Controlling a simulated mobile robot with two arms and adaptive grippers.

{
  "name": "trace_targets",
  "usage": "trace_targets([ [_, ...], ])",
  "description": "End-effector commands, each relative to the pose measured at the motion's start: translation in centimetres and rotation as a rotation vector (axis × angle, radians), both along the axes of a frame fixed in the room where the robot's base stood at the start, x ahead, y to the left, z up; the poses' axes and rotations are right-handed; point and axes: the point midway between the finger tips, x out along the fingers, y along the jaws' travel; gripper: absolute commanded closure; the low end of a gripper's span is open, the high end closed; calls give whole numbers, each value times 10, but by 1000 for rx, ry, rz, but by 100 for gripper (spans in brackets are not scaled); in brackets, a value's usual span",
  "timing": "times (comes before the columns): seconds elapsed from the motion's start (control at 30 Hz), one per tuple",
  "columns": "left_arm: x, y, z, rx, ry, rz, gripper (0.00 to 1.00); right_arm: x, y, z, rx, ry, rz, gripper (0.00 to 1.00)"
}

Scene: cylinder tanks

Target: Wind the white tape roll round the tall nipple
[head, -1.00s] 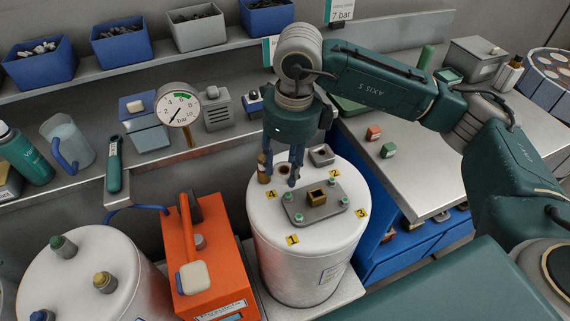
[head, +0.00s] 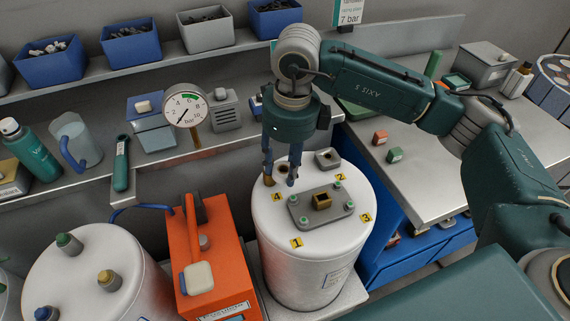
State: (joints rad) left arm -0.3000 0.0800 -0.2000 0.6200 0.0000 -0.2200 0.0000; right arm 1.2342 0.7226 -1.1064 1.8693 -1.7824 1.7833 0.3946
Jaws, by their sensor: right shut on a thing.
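The white tank (head: 307,268) stands upright in the middle, with numbered yellow labels on its lid. The tall nipple (head: 268,181) is a brass fitting at the lid's back left edge. My right gripper (head: 280,180) points down over that edge, its left finger partly covering the nipple. It is shut on the white tape roll (head: 282,166), which shows as a pale ring with a dark core between the fingers. The roll is beside the nipple; I cannot tell whether they touch. Whether any tape is on the nipple is too small to tell. My left gripper is not in view.
A grey flange plate with a square brass socket (head: 321,202) sits on the lid. An orange pump unit (head: 206,255) stands close left, then another white tank (head: 75,280) with coloured caps. A pressure gauge (head: 187,108) stands behind. The right bench (head: 415,190) has free room.

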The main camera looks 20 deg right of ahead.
Motion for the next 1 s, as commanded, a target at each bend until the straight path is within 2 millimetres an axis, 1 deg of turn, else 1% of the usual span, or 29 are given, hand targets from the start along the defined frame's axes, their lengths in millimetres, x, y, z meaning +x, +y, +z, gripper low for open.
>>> trace_targets([
  [0.17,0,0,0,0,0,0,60,2,-1,0,0,1,41,92],
  [0.4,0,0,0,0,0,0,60,11,-9,0,0,0,333,93],
  [0.5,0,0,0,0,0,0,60,13,-11,0,1,1,416,93],
  [0.6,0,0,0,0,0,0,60,14,-11,0,0,0,451,93],
  [0.87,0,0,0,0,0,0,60,14,-11,0,0,0,461,93],
  [0.97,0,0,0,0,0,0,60,18,-12,0,0,0,532,93],
  [1.0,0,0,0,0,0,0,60,20,-13,0,0,-1,582,93],
])
